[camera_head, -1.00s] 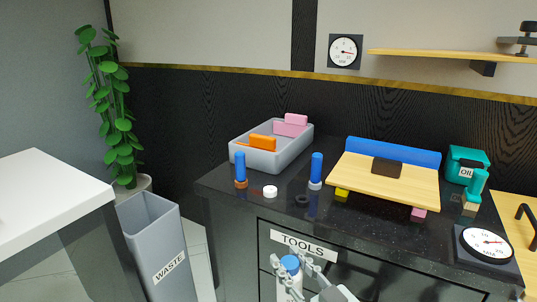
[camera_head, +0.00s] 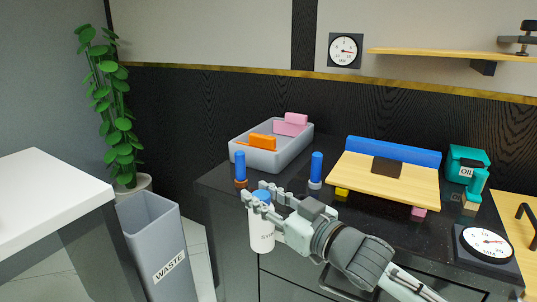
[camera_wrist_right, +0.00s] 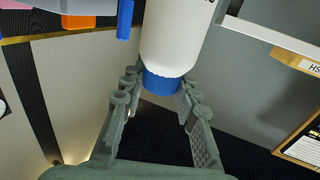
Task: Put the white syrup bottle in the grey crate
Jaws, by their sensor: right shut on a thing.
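The white syrup bottle (camera_head: 262,236) with a blue cap hangs upright in front of the counter's front edge, at its left part. My right gripper (camera_head: 258,197) is shut on it at the cap. In the right wrist view the white bottle (camera_wrist_right: 178,35) appears upside down, with its cap between my fingers (camera_wrist_right: 158,90). The grey crate (camera_head: 257,160) stands on the back left of the counter, beyond and above the bottle in the head view. It holds an orange block (camera_head: 263,141) and pink blocks (camera_head: 291,127). My left gripper is not in view.
Two blue-topped bottles (camera_head: 317,166) (camera_head: 240,166) stand on the dark counter (camera_head: 290,184) between the crate and my gripper. A wooden board (camera_head: 375,188) on blocks lies to the right. A grey waste bin (camera_head: 160,240) stands on the floor at left.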

